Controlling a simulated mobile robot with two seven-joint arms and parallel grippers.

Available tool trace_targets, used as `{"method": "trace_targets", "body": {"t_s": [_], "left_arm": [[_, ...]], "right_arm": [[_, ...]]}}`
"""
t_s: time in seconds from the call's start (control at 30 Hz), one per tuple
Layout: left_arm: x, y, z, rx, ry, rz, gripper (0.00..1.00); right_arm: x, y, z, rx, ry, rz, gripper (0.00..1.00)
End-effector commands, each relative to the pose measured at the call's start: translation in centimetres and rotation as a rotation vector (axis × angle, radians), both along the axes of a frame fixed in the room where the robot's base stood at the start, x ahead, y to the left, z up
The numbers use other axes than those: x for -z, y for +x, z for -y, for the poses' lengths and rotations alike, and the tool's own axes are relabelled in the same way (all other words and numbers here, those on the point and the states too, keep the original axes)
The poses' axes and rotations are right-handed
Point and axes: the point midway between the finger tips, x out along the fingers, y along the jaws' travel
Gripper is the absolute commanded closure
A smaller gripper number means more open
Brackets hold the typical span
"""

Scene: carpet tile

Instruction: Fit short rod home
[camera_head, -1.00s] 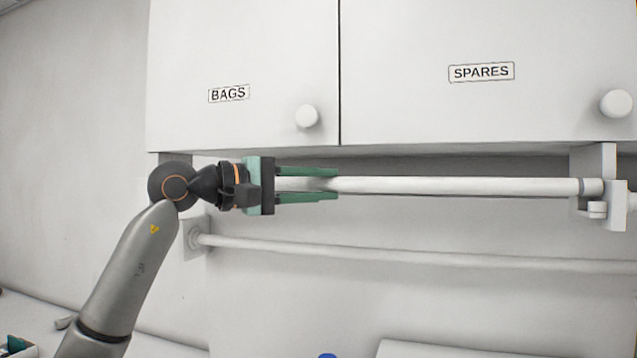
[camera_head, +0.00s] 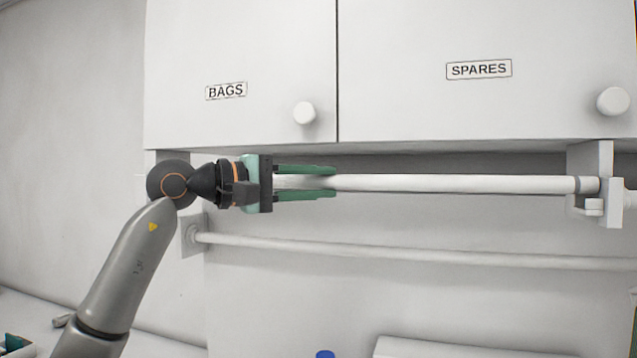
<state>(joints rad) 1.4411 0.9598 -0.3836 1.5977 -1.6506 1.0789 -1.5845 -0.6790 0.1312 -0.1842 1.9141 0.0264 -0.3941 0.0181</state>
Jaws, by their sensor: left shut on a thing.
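A white rod (camera_head: 450,184) runs level under the cabinets. My left gripper (camera_head: 332,183) comes in from the left, with its green fingers above and below the rod's left part, and is shut on it. The rod's left end is hidden within the gripper. Its right end has a grey band and meets a white bracket (camera_head: 608,203) under the right cabinet; I cannot tell how deep it sits there. My right gripper is not in view.
A second, thinner rail (camera_head: 420,256) runs along the wall below, from a square wall plate (camera_head: 193,236). Cabinets marked BAGS (camera_head: 240,60) and SPARES (camera_head: 480,110) hang close above the rod. A blue cap (camera_head: 325,354) shows at the bottom edge.

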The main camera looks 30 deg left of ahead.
Motion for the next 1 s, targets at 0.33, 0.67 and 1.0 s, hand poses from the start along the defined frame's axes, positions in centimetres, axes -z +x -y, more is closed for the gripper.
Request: {"method": "trace_targets", "body": {"t_s": [0.33,0.67,1.0], "left_arm": [[1.0,0.0,0.0,0.000,-0.002,0.003,1.00],[1.6,0.0,0.0,0.000,-0.001,0.004,1.00],[1.6,0.0,0.0,0.000,-0.001,0.004,0.66]], "right_arm": [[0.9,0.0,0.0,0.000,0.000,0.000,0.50],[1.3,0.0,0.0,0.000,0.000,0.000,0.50],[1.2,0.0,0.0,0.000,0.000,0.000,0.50]]}}
